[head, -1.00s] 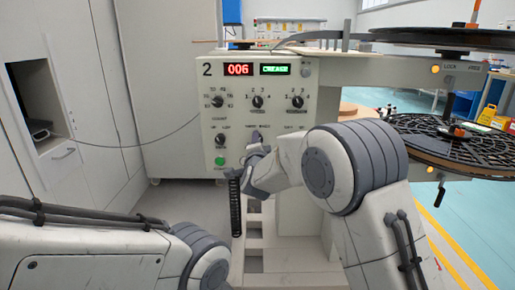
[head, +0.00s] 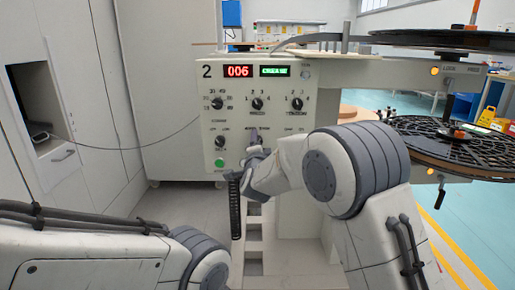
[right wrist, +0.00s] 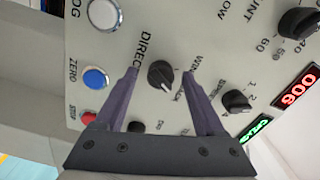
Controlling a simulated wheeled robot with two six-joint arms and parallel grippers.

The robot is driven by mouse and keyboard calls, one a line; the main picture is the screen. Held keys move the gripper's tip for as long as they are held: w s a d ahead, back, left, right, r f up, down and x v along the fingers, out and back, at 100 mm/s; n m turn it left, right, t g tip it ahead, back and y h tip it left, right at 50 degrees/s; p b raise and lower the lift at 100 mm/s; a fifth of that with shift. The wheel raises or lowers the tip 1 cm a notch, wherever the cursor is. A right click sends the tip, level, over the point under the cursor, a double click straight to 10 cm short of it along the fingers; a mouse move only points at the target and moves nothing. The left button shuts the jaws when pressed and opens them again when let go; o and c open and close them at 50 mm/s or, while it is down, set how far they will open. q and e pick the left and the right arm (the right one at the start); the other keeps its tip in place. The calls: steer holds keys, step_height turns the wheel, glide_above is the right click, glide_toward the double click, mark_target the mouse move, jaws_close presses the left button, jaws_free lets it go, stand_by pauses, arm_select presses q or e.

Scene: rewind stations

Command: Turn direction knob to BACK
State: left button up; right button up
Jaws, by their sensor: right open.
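The control panel (head: 216,119) of the rewind station faces me, with the number 2 at its top left. In the right wrist view the black direction knob (right wrist: 160,75) sits under the partly hidden label starting "DIREC", with its pointer toward the lower right of the picture. My right gripper (right wrist: 161,73) is open, with one finger on each side of this knob; I cannot tell whether they touch it. In the head view my right gripper (head: 255,137) is at the panel's lower middle and hides the direction knob. My left gripper is out of view.
Other black knobs sit close by, including one (right wrist: 237,101) right of the gripper. A blue button (right wrist: 95,78), red button (right wrist: 88,118) and white button (right wrist: 104,14) are left of it. A red display (head: 238,71) reads 006. A black reel (head: 440,143) stands right.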

steer(key=s+p, duration=0.1)
steer(key=s, duration=0.9)
steer(key=shift+s, duration=0.15)
